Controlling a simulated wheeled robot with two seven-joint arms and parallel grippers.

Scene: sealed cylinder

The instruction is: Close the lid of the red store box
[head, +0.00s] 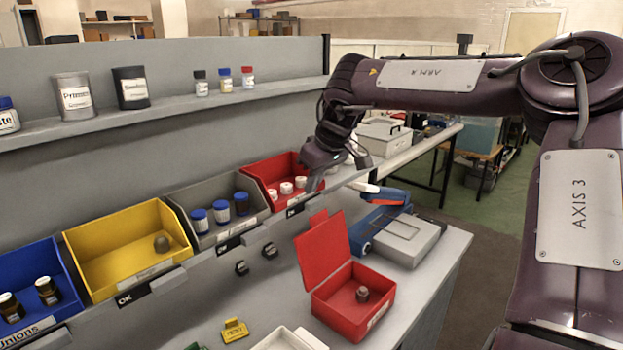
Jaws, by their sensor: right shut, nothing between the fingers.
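The red store box (338,318) stands on the grey bench, right of the middle. Its red lid (322,252) is open, standing up and leaning back at the box's left rear side. A small grey-brown cylinder (362,294) is inside the box, and a pale label is on the front wall. My right gripper (312,182) is above and behind the lid, in front of the red bin (258,172). It is apart from the lid, shut and empty; its fingertips are small in the view. My left gripper is not in view.
A grey and blue device (410,240) stands right of the box. Yellow (85,240), grey (180,204) and blue (25,268) bins line the back.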

